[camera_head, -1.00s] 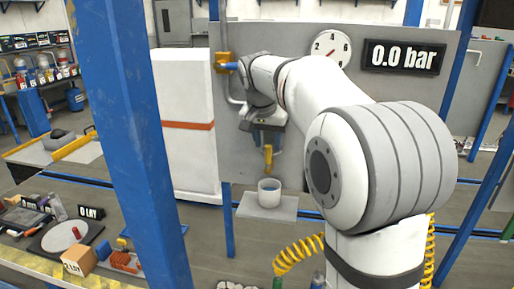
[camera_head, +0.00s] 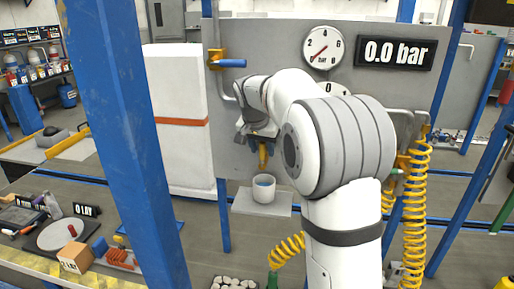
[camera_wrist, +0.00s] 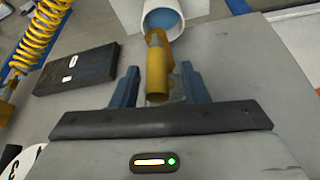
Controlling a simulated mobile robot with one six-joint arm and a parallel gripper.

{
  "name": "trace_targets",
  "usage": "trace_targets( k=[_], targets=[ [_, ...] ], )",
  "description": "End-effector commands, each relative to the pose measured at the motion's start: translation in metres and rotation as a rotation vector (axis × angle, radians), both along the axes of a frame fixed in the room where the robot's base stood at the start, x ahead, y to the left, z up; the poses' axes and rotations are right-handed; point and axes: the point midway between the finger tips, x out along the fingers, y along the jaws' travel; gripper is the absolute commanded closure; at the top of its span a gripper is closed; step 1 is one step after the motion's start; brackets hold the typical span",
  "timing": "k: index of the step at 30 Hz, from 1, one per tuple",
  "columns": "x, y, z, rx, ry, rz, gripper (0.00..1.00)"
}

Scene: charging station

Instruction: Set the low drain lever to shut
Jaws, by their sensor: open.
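The yellow drain fitting (camera_head: 263,155) sits low on the grey panel, its spout pointing down over a white cup (camera_head: 263,195). My gripper (camera_head: 260,143) is at this fitting, pointing toward the panel. In the wrist view my gripper (camera_wrist: 158,86) is open, with the yellow fitting (camera_wrist: 157,75) standing between its two blue-grey fingers. I cannot tell whether they touch it. No separate drain lever handle can be made out; my gripper may hide it. The cup (camera_wrist: 160,8) with blue liquid shows beyond the spout.
Above, a yellow valve has a horizontal blue handle (camera_head: 232,63). A dial gauge (camera_head: 325,47) and a display reading 0.0 bar (camera_head: 395,53) are on the panel. A blue post (camera_head: 125,140) stands at left. A yellow coiled hose (camera_head: 414,210) hangs at right.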

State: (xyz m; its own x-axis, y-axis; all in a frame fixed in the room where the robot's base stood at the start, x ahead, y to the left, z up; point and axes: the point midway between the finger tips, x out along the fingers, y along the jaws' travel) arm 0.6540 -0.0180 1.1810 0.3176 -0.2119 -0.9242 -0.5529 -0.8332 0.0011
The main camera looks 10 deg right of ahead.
Motion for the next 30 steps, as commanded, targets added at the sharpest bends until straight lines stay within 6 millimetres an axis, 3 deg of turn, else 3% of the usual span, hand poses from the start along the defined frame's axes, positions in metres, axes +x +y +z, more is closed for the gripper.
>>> trace_targets(
  k=[3,18,26,27,30],
  targets=[
    [0.0,0.0,0.0,0.0,0.0,0.0,0.59],
    [0.0,0.0,0.001,0.001,-0.001,-0.001,1.0],
    [0.0,0.0,0.001,0.001,-0.002,0.0,1.0],
    [0.0,0.02,0.001,0.001,-0.003,0.005,1.0],
    [0.0,0.008,0.001,0.008,-0.006,0.002,1.0]
  ],
)
